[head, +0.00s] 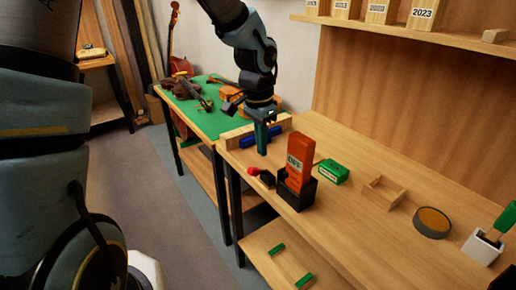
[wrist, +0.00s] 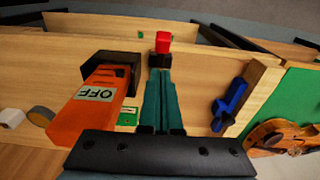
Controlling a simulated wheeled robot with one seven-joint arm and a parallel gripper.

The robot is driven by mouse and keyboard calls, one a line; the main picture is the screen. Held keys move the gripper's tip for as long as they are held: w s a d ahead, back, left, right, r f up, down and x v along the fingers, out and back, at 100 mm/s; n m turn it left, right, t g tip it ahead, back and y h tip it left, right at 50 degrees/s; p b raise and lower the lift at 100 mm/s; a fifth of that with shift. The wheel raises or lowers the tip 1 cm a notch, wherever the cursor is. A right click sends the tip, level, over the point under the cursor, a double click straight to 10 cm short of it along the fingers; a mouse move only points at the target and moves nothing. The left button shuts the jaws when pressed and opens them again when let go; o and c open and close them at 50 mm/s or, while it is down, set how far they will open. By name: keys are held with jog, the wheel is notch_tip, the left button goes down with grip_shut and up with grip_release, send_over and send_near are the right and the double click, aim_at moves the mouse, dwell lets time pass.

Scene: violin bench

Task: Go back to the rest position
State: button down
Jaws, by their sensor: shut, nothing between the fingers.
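My gripper (head: 262,140) is shut and empty, pointing down above the left part of the wooden bench (head: 345,225). Its closed green fingers also show in the wrist view (wrist: 161,82). An orange block marked OFF (head: 299,160) stands upright in a black holder (head: 297,190), to the right of my gripper in the head view. A small black thing with a red top (head: 258,173) lies by the bench's front edge, close below the fingers. A blue tool (head: 258,136) lies behind the fingers.
A green box (head: 333,172), an open wooden tray (head: 383,191), a round tin (head: 432,222) and a white holder (head: 483,246) stand along the bench to the right. A green-topped table (head: 205,112) with violins is at the left. A shelf (head: 410,30) with dated blocks hangs above.

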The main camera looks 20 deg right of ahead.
notch_tip(320, 180, up, 10)
jog(key=a+b, duration=0.2)
jog(key=a, duration=0.1)
jog(key=a+f+n, duration=0.3)
jog(key=a+n, duration=0.2)
jog(key=a, duration=0.4)
jog(key=a+f+n+t, duration=0.1)
jog(key=a+f+n, duration=0.2)
jog(key=a, duration=0.7)
jog(key=a+f+n, duration=0.2)
jog(key=a+n, duration=0.4)
jog(key=a, duration=0.3)
jog(key=shift+w+a+f+n+y, duration=0.3)
jog(key=shift+w+a+f+n, duration=0.05)
jog(key=shift+w+f+n, duration=0.1)
